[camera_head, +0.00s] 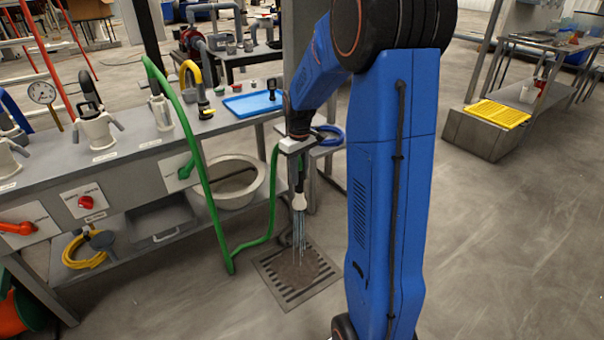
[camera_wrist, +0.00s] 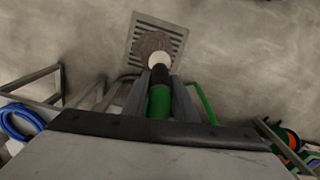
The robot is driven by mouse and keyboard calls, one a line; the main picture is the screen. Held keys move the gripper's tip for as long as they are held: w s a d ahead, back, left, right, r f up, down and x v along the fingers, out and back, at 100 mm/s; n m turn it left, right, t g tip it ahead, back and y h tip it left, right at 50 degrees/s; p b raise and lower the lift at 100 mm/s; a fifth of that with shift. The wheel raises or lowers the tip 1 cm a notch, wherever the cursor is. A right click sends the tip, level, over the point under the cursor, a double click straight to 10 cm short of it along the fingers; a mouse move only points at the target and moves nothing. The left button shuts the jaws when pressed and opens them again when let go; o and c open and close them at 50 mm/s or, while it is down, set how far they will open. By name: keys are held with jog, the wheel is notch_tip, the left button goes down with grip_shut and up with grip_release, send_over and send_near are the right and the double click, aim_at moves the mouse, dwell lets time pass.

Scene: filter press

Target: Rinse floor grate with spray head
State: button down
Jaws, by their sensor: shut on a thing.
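The floor grate (camera_head: 322,286) is a slotted metal square set in the concrete floor, with a brown dirty patch (camera_head: 297,272) over its middle. The spray head (camera_head: 299,202) has a white nozzle and hangs nozzle-down above the grate. Thin bluish water streams fall from it onto the brown patch. My gripper (camera_head: 298,160) is shut on the spray head's handle. In the wrist view, the grate (camera_wrist: 174,29) lies beyond the white nozzle (camera_wrist: 160,59), which covers part of the brown patch. My gripper's fingers (camera_wrist: 159,98) flank the black and green handle.
A green hose (camera_head: 205,185) loops from the bench down to the floor beside the grate. A round basin (camera_head: 238,193) stands under the bench to the left. Bench legs are close behind the grate.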

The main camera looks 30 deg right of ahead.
aim_at(302, 192)
jog(key=shift+s+d+r, duration=0.2)
jog(key=shift+s+r, duration=0.05)
jog(key=shift+s, duration=0.2)
jog(key=shift+f, duration=3.9)
